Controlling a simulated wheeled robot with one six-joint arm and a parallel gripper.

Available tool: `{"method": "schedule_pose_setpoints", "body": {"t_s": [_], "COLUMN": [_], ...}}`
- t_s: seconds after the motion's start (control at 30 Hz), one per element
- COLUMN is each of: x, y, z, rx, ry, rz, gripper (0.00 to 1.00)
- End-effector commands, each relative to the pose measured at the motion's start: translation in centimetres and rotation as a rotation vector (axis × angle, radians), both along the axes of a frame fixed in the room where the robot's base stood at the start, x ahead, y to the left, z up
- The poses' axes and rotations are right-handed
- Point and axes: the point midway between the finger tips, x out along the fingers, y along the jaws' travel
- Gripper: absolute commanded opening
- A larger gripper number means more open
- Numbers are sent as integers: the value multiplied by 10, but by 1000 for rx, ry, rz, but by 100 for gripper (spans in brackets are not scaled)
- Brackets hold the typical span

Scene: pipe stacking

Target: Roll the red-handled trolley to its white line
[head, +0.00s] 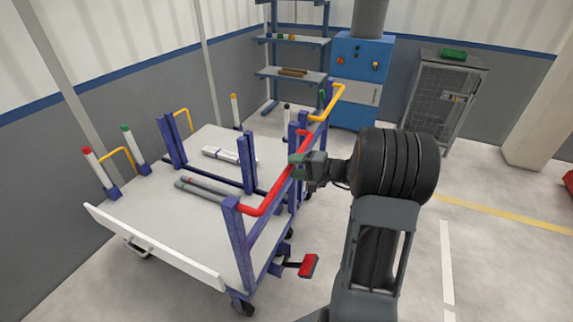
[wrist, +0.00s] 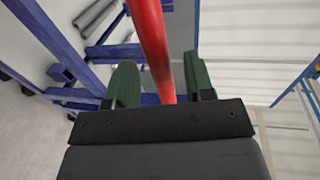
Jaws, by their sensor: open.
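The red-handled trolley (head: 170,213) has a grey deck, blue posts and a white front board. Its red handle (head: 267,201) runs along the right side. My gripper (head: 297,165) is at the upper part of this handle. In the wrist view the red handle (wrist: 153,45) passes between the two green fingers of my gripper (wrist: 160,85), which stand apart on either side of it. A white line (head: 446,262) is on the floor at the right, clear of the trolley. I cannot tell whether it is this trolley's line.
A yellow-handled trolley (head: 334,98) stands directly behind. Pipes (head: 208,190) lie on the front deck. A red pedal (head: 309,265) sticks out low at the right. A blue machine (head: 361,75), a shelf (head: 290,75) and a wire cage (head: 443,100) stand at the back. Floor at right is open.

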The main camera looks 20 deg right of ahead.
Motion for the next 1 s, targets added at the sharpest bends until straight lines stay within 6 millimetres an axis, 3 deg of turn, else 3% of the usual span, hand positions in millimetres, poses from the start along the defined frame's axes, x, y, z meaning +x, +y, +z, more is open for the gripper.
{"method": "schedule_pose_setpoints", "body": {"t_s": [0.3,0.7,1.0], "x": [24,27,27], "y": [22,25,25], "z": [-7,-8,-8], "rx": [-1,-1,-1], "ry": [1,1,1], "rz": [1,0,0], "gripper": [48,48,21]}}
